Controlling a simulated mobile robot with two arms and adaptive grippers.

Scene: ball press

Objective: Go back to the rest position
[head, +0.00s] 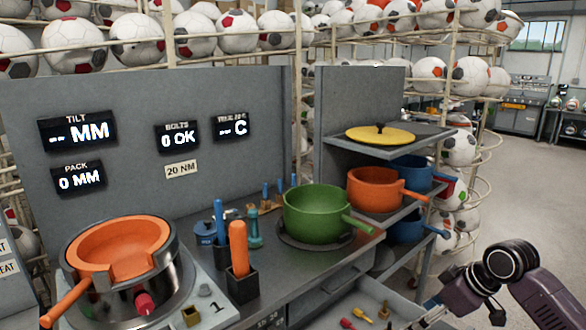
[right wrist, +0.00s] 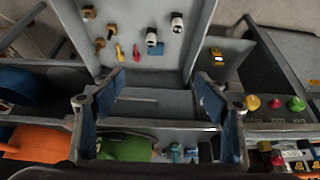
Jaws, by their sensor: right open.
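My right arm comes in at the lower right of the head view, with its gripper (head: 432,318) cut by the bottom edge. In the right wrist view the gripper (right wrist: 160,105) has its two fingers wide apart with nothing between them. Beyond the fingers is an open drawer (right wrist: 150,75) holding several small items. The drawer also shows at the bottom of the head view (head: 340,318). My left gripper is not in view.
A green pot (head: 312,210) stands on the bench. An orange pan (head: 374,188) and blue pots stand on the right shelves, under a yellow lid (head: 380,135). At left, an orange part (head: 118,245) sits in a metal press (head: 150,300). Ball racks stand behind.

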